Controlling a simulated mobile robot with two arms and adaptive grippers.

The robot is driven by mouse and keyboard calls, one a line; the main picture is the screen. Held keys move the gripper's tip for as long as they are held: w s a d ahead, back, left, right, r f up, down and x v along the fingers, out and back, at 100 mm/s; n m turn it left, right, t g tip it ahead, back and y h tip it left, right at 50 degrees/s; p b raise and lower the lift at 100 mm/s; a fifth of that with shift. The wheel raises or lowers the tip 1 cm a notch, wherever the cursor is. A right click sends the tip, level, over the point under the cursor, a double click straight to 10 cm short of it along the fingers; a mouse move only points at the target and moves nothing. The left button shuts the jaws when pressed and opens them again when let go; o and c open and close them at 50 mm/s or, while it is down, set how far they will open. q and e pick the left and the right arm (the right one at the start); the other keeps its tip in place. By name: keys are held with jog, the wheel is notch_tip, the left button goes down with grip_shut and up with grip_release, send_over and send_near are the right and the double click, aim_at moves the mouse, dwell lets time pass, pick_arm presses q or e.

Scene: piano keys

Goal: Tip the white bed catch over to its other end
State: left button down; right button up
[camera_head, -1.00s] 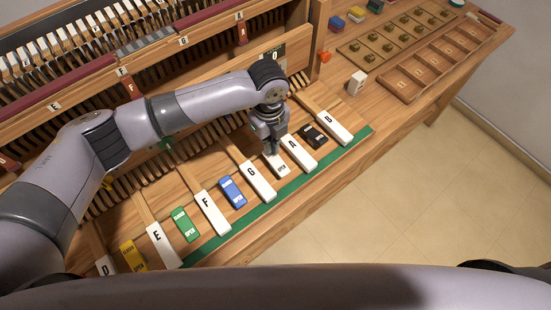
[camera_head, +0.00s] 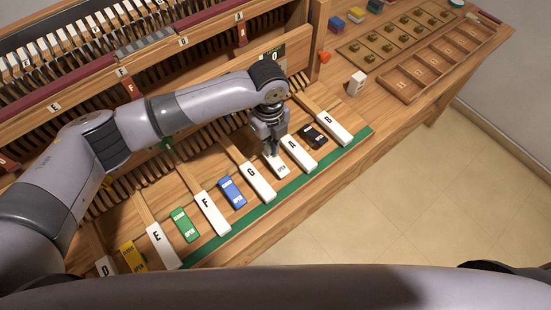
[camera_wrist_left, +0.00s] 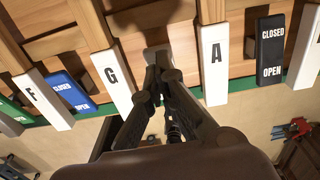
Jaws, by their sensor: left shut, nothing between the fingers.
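The white bed catch (camera_head: 280,169) is a small white rocker between the G key (camera_head: 257,181) and the A key (camera_head: 298,153) in the head view. Its near end shows the word OPEN; its far end is hidden by my left gripper. My left gripper (camera_head: 270,152) is shut and empty, pointing down at the catch's far part; I cannot tell whether it touches. My right gripper is not in view.
A blue catch (camera_head: 232,191), a green catch (camera_head: 185,225), a yellow catch (camera_head: 133,256) and a black catch (camera_head: 314,136) sit among white lettered keys. A green strip (camera_head: 290,189) runs along the front edge. A white block (camera_head: 357,83) stands on the bench at right.

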pick_arm(q)
jog(key=shift+f, duration=0.35)
jog(key=shift+f+b, duration=0.7)
jog(key=shift+f, duration=0.45)
dwell(0.5)
notch_tip(320, 180, up, 7)
jog(key=p, duration=0.7)
jog(key=shift+r, duration=0.15)
dwell(0.3)
